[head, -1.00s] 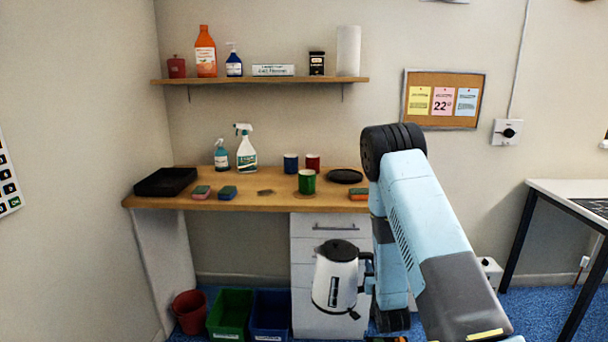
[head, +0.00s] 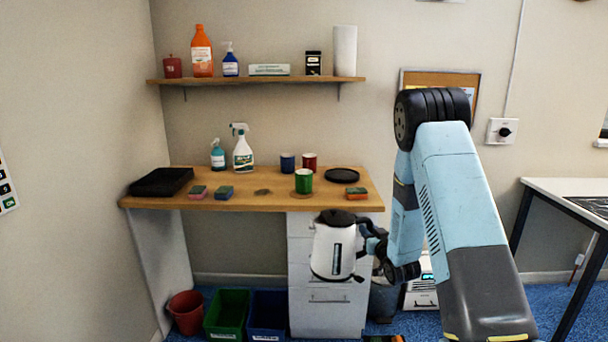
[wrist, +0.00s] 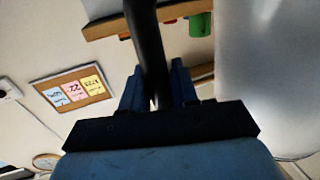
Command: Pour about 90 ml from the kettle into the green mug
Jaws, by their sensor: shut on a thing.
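The white kettle (head: 333,248) with a black lid is held in the air in front of the drawer unit, its top just below the worktop's front edge. It looks upright. My gripper (head: 368,240) is shut on the kettle's black handle at its right side; the handle (wrist: 150,50) also runs between the jaws in the wrist view. The green mug (head: 304,181) stands upright near the front edge of the worktop, above and left of the kettle. It shows in the wrist view (wrist: 200,24) too. The mug's inside and the kettle's contents are hidden.
On the wooden worktop (head: 240,202), a blue mug (head: 287,163) and a red mug (head: 310,162) stand behind the green mug. A sponge (head: 356,193) and a black plate (head: 342,176) lie to its right. Spray bottles, more sponges and a black tray (head: 161,182) are left.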

